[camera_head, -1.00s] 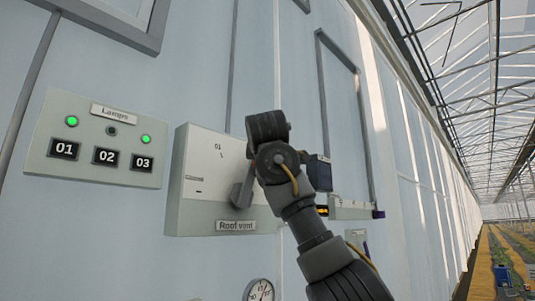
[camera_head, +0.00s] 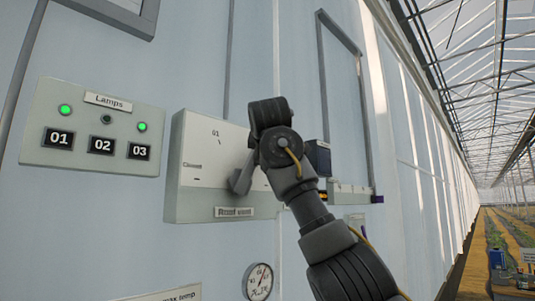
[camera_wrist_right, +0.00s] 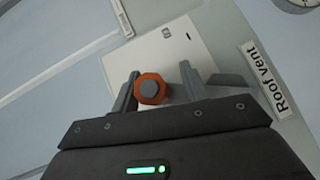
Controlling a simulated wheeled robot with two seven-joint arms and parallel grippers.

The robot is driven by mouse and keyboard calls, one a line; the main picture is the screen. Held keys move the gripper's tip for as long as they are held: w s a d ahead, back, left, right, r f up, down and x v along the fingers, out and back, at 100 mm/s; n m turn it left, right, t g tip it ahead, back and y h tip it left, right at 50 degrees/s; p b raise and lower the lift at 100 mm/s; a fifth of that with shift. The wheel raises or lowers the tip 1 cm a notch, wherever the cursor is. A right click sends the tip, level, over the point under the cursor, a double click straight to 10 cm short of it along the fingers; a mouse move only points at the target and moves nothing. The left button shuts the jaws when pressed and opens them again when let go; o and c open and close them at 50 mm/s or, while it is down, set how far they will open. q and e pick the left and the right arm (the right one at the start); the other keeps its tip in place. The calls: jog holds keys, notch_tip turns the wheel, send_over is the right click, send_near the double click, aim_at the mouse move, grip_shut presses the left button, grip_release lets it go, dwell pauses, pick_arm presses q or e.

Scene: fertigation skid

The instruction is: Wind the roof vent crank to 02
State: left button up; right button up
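The roof vent box (camera_head: 197,196) is a pale panel on the wall with a "Roof vent" label (camera_head: 234,212); the mark "01" and the word "Closed" show on its face. My right arm covers its right part. In the right wrist view an orange knob (camera_wrist_right: 151,90) with a grey hexagonal centre sits between the fingers of my right gripper (camera_wrist_right: 158,88). The left finger is close beside the knob; a gap shows to the right finger. The crank arm cannot be made out clearly, and the 02 mark is not visible. My left gripper is out of view.
A lamps panel (camera_head: 90,155) with buttons 01, 02 and 03 hangs left of the box; two green lights are lit. A round gauge (camera_head: 258,282) is below. Other small boxes (camera_head: 348,194) are on the wall behind my right arm. The aisle lies far right.

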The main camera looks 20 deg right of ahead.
jog(key=shift+r, duration=0.15)
jog(key=shift+s+a+b, duration=0.2)
jog(key=shift+s+b, duration=0.15)
jog(key=shift+s, duration=0.15)
jog(key=b+v, duration=0.3)
jog(key=v, duration=0.6)
jog(key=shift+s+a+b, duration=0.2)
jog(key=shift+s+b, duration=0.1)
jog(key=shift+b, duration=0.1)
jog(key=shift+r, duration=0.15)
